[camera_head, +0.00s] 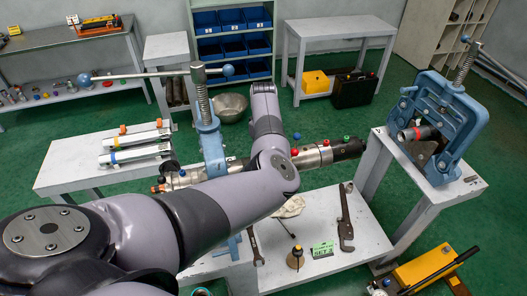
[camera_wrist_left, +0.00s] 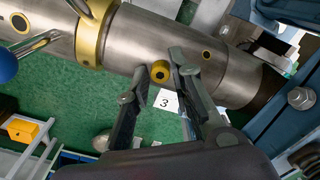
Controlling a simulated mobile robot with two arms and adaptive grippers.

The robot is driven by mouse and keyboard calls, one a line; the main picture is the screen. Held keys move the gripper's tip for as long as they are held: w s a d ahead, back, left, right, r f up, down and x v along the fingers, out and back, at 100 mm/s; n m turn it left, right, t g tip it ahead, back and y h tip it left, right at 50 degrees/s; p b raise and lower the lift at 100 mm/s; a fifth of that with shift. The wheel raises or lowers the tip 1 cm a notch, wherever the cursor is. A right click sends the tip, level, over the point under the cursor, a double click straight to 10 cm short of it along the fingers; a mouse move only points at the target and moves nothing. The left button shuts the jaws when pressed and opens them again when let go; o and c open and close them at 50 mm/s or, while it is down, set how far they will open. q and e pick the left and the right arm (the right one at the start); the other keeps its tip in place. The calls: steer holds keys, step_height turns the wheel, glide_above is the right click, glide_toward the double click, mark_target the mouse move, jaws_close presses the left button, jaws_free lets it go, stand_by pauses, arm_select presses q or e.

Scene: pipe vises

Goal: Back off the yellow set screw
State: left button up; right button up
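In the left wrist view a steel pipe (camera_wrist_left: 145,45) with a brass ring (camera_wrist_left: 91,35) runs across the top. The yellow set screw (camera_wrist_left: 160,71), with a dark centre, is on its lower side. My left gripper (camera_wrist_left: 160,66) is open, its fingers on either side of the screw, with a gap visible at the left finger. Contact at the right finger cannot be told. In the head view the pipe (camera_head: 312,157) lies behind my left arm, with red and green knobs showing. The yellow screw and left gripper are hidden there. My right gripper is not in view.
A blue vise (camera_head: 209,140) with a long handle stands at the left, another blue vise (camera_head: 458,120) at the right. A white bench (camera_head: 375,240) below holds a wrench (camera_head: 346,215) and a green sign (camera_head: 322,249). A blue ball (camera_wrist_left: 6,66) is near the pipe.

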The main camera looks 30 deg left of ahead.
arm_select(q)
steer(key=c, duration=0.4)
jaws_close()
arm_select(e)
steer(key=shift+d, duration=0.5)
arm_select(q)
steer(key=shift+n, duration=0.3)
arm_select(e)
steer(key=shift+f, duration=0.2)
